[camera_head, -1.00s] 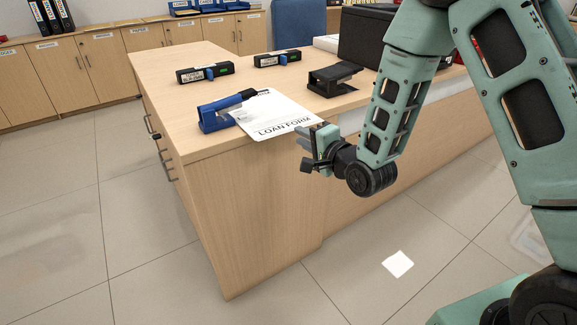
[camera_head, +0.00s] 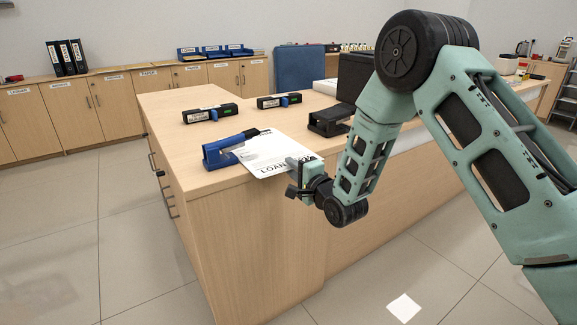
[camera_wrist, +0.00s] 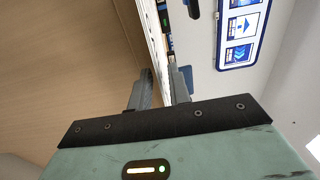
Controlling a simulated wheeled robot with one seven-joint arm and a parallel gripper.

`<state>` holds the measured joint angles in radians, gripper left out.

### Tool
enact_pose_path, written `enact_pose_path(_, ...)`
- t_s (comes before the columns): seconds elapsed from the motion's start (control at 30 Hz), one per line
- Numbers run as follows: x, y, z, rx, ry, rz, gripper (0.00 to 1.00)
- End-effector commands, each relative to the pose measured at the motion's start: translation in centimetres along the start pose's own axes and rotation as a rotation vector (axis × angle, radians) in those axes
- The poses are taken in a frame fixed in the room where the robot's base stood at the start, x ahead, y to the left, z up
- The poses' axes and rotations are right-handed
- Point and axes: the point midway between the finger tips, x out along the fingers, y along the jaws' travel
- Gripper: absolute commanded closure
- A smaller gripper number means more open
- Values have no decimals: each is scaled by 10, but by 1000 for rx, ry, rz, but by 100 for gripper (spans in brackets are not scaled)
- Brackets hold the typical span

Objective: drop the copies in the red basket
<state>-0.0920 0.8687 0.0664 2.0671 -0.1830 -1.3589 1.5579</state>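A white sheet or thin stack headed LOAN FORM (camera_head: 268,150) lies at the front of the counter, its near part sticking out past the edge. I cannot tell if these are the copies. My gripper (camera_head: 298,166) is at its near right edge and hides part of the heading. In the wrist view, my gripper (camera_wrist: 160,78) has its two fingers apart, with the pale paper edge (camera_wrist: 155,30) running between them. A gap shows, and no firm grip on the paper is visible. No red basket shows in these frames.
A blue hole punch (camera_head: 225,149) touches or stands close beside the form's left edge. A black punch (camera_head: 328,122) is to the right. Two black cases (camera_head: 209,113) lie behind on the wooden counter (camera_head: 170,115). The tiled floor at left is clear.

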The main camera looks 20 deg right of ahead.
Motion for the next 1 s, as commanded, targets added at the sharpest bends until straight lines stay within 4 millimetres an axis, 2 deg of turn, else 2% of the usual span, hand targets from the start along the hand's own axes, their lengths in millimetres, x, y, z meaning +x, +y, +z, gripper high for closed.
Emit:
enact_pose_path(0.17, 10, 0, 0, 1, 0, 1, 81)
enact_pose_path(0.47, 12, 0, 0, 1, 0, 1, 81)
enact_pose_path(0.63, 11, 0, 0, 0, 0, 1, 100)
enact_pose_path(0.83, 12, -2, 0, 0, 0, 0, 100)
enact_pose_path(1.0, 12, -22, 0, 1, 0, -2, 100)
